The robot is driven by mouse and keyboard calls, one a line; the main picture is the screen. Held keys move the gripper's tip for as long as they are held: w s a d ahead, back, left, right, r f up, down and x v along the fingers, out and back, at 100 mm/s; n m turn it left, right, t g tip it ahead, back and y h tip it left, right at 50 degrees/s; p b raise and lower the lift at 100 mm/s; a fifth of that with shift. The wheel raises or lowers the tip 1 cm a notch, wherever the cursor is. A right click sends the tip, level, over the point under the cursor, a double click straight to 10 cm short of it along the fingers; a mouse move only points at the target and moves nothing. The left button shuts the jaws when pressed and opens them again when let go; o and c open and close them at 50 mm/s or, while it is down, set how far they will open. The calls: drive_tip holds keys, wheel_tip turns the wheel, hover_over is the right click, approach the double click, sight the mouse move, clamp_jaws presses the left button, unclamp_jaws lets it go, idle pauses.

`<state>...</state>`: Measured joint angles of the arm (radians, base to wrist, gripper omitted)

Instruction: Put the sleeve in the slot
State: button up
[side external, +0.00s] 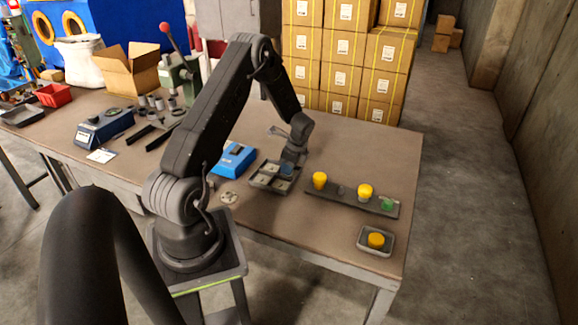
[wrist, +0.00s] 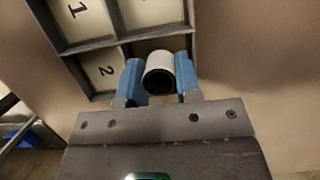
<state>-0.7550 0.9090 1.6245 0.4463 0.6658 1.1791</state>
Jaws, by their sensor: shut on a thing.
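A short grey-white hollow sleeve (wrist: 162,66) is between the blue fingers of my gripper (wrist: 158,82) in the wrist view. The gripper is shut on it, with its dark open end facing the camera. The sleeve overlaps the compartment beside the one marked 2 in a grey divided tray (wrist: 88,45). I cannot tell whether it is inside that compartment or above it. In the side view my gripper (side external: 287,169) is low over the right part of the tray (side external: 262,184), and the sleeve is too hidden to make out. The tray's compartments have cream floors, with 1 and 2 readable.
A blue box (side external: 233,160) stands left of the tray. A dark strip (side external: 342,192) with yellow and green pieces lies to the right. A small tray (side external: 361,246) with a yellow round piece is near the front right. Bare tabletop lies behind the strip.

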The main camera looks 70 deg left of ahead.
drive_tip(key=o, duration=0.6)
drive_tip(key=shift+f, duration=0.1)
drive_tip(key=v, duration=1.2)
drive_tip(key=s+d+r+n+t, duration=0.1)
drive_tip(key=d+r+n+t, duration=0.3)
drive_tip(key=d+r, duration=1.3)
drive_tip(key=s+d+r+n+t, duration=0.1)
drive_tip(key=s+d, duration=0.3)
drive_tip(key=d, duration=0.1)
drive_tip(key=s+d+r+n+t+h, duration=0.1)
drive_tip(key=s+d+n, duration=0.1)
drive_tip(key=s+d, duration=0.3)
drive_tip(key=s+d+r+n+t+h, duration=0.1)
drive_tip(key=s+d+n, duration=0.1)
drive_tip(key=s+d, duration=0.3)
drive_tip(key=shift+s+d+r+t, duration=0.1)
drive_tip(key=shift+d+r+t, duration=0.1)
drive_tip(key=shift+d, duration=0.35)
drive_tip(key=shift+d+r+t, duration=0.2)
drive_tip(key=shift+d, duration=0.3)
